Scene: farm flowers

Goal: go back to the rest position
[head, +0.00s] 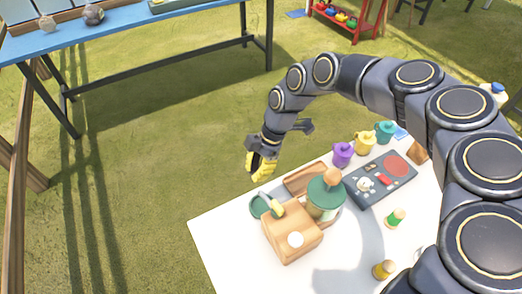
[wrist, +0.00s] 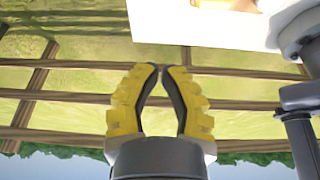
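My gripper (head: 261,168) hangs at the end of my arm, left of and above the far left part of the white table (head: 225,240), apart from the things on it. In the wrist view its two yellow fingers (wrist: 161,69) come together at the tips, with only an empty gap between them lower down. It holds nothing that I can see. The wrist view looks out over grass and a wooden fence, with the white table (wrist: 190,28) at the top.
The table bears a wooden block (head: 290,236), a green-topped jar (head: 325,195), a dark tray (head: 380,180), a wooden tray (head: 303,180), purple (head: 342,154), yellow (head: 365,142) and teal (head: 385,131) pots, and small figures. A blue table (head: 130,28) stands far left. Open grass lies between.

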